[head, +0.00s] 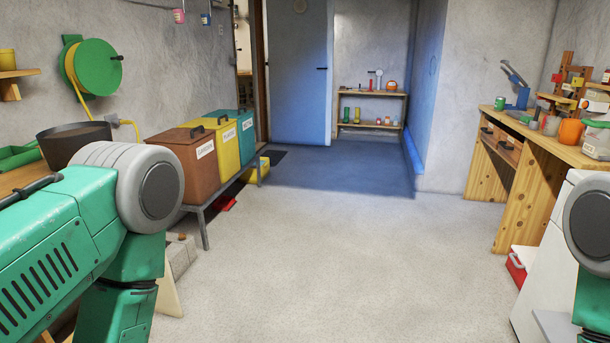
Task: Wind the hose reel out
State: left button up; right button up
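The hose reel (97,67) is a green disc mounted on the left wall, with a green bracket behind it. A small dark crank knob (118,58) sticks out from its face. A yellow hose (72,72) is wound on it, and a length hangs below towards the wall. A yellow end piece (125,123) shows lower down by a wall fitting. My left arm fills the lower left, well below and in front of the reel. A little of my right arm shows at the right edge. Neither gripper is in view.
Brown, yellow and teal bins (220,139) stand on a low metal stand below and right of the reel. A dark round pot (72,138) stands before the wall. A wooden workbench (535,150) is at right. The middle floor (330,240) is clear.

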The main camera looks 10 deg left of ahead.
aim_at(97, 67)
jog(key=i+j+u, duration=0.1)
jog(key=i+u, duration=0.25)
jog(key=i, duration=0.65)
jog(key=i+l+u, duration=0.3)
jog(key=i, duration=0.7)
jog(key=j, duration=0.1)
